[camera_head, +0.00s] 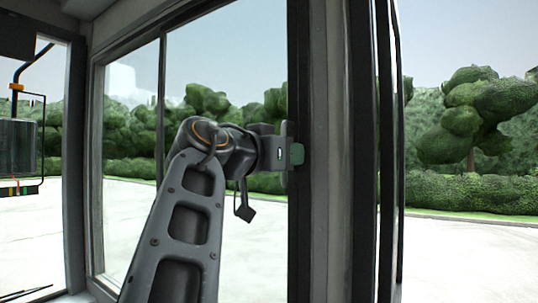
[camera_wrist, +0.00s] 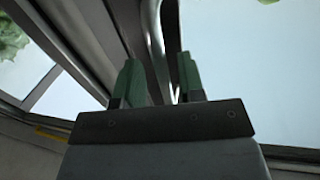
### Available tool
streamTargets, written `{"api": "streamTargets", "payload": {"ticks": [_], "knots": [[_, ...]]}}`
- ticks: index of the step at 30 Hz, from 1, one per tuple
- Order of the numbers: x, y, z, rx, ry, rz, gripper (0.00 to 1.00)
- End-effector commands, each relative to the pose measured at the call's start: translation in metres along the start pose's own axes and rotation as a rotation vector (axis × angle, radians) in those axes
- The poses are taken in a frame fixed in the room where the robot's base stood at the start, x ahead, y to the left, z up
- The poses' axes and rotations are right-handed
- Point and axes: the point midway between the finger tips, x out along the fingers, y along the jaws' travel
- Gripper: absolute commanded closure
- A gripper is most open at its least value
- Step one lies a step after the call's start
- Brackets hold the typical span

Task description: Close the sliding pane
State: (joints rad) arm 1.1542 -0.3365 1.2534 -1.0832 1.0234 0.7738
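The window with the sliding pane (camera_head: 225,65) fills the left and middle of the head view. A thin dark upright divides its glass, and a wide dark upright edge (camera_head: 298,60) bounds it at the right. My gripper (camera_head: 296,154) is at this edge, about halfway up, with green fingertips. In the wrist view my gripper (camera_wrist: 158,68) has its two green fingers spread apart.
A thick grey post (camera_head: 335,120) stands just right of my gripper. Farther right is a thin dark upright (camera_head: 385,130), with trees and pavement beyond. A dark device with an orange-banded arm (camera_head: 17,148) is at the far left.

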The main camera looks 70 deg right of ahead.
Motion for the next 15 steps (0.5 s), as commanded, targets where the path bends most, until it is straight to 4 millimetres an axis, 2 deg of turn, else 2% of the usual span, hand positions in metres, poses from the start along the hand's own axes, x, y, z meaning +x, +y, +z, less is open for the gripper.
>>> {"api": "streamTargets", "payload": {"ticks": [5, 15], "knots": [[-0.019, -0.001, 0.001, 0.001, 0.002, -0.006, 0.64], [-0.071, -0.001, 0.001, 0.001, 0.001, -0.009, 0.64]]}}
